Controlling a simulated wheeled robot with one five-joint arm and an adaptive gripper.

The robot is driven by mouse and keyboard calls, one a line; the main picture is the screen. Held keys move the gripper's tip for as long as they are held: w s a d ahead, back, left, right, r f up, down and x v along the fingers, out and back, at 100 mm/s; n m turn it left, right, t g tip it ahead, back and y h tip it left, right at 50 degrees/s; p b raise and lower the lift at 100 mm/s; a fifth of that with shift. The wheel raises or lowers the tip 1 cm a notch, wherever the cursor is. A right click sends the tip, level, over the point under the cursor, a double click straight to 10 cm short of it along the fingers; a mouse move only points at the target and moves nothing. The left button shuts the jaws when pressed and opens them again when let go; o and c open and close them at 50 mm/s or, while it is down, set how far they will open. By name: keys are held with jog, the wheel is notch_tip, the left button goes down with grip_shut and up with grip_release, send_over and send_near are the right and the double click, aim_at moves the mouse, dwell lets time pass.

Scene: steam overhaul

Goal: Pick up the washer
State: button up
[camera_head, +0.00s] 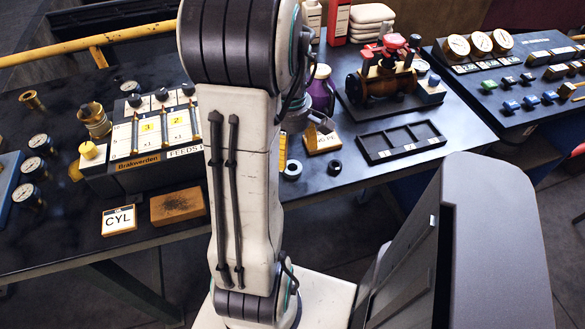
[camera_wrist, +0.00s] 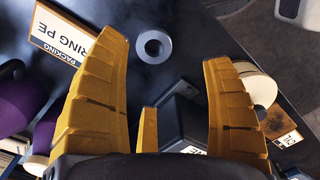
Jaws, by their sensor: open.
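In the wrist view, a grey ring (camera_wrist: 153,46), which looks like the washer, lies flat on the dark table. My gripper (camera_wrist: 163,50) is open and empty, its yellow fingers spread wide. The ring shows between the fingertips, toward the left finger and apart from both. The height of the fingers above it is hard to tell. In the head view, a dark ring (camera_head: 334,167) and a white ring (camera_head: 292,169) lie near the table's front edge; I cannot tell for sure which matches. My arm hides most of the gripper there.
A packing ring sign (camera_wrist: 66,36) stands left of the ring in the wrist view. A dark box (camera_wrist: 184,122) sits below and a cream roll (camera_wrist: 257,86) to the right. In the head view, a black compartment tray (camera_head: 401,141) and a valve assembly (camera_head: 380,82) stand beyond.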

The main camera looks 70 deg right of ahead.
aim_at(294, 167)
jog(key=shift+s+d+f+n, duration=0.3)
jog(key=shift+s+d+n, duration=0.05)
jog(key=shift+d+n, duration=0.05)
jog(key=shift+f, duration=3.55)
jog(key=c, duration=1.3)
